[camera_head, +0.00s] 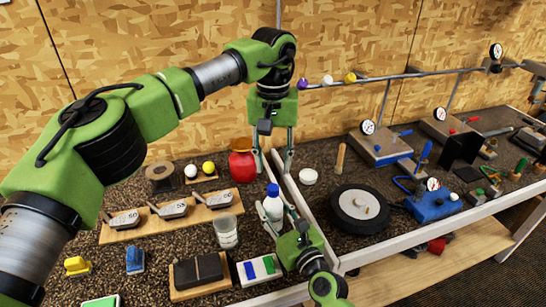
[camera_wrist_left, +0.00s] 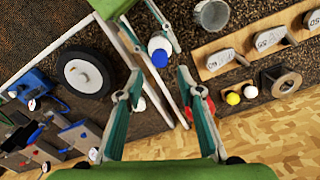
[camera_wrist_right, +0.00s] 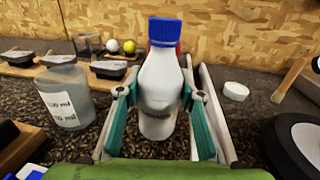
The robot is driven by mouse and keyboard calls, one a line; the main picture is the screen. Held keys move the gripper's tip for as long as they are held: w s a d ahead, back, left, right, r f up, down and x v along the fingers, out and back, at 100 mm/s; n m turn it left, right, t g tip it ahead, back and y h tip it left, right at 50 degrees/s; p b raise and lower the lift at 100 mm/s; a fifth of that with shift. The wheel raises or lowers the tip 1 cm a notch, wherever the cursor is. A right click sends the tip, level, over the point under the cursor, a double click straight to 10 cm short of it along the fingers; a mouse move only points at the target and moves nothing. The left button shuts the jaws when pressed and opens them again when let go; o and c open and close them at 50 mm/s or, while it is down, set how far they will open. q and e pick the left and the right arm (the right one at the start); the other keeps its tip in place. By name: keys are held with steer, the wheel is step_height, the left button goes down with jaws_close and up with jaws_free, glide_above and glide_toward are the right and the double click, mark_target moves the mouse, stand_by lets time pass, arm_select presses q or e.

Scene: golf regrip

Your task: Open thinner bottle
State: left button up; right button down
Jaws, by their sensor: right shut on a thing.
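The thinner bottle (camera_head: 272,207) is white with a blue cap (camera_head: 272,189) and stands upright on the speckled bench top. In the right wrist view the bottle (camera_wrist_right: 160,88) fills the middle, and its blue cap (camera_wrist_right: 164,31) is on. My right gripper (camera_wrist_right: 158,97) is shut around the bottle's body, one finger on each side, below the cap. My left gripper (camera_head: 272,160) points down above and behind the bottle, with its fingers apart and empty. In the left wrist view the blue cap (camera_wrist_left: 159,58) lies beyond the left fingertips, apart from them.
A glass beaker (camera_head: 227,232) stands left of the bottle. A red container (camera_head: 242,165) is close to the left gripper. A white round lid (camera_head: 308,176) and a black wheel-like disc (camera_head: 360,208) lie to the right. Club heads rest on a wooden rack (camera_head: 120,230).

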mark_target(273, 187)
arm_select(q)
step_height(273, 187, down, 7)
stand_by(0.3)
steer(key=shift+c, duration=0.3)
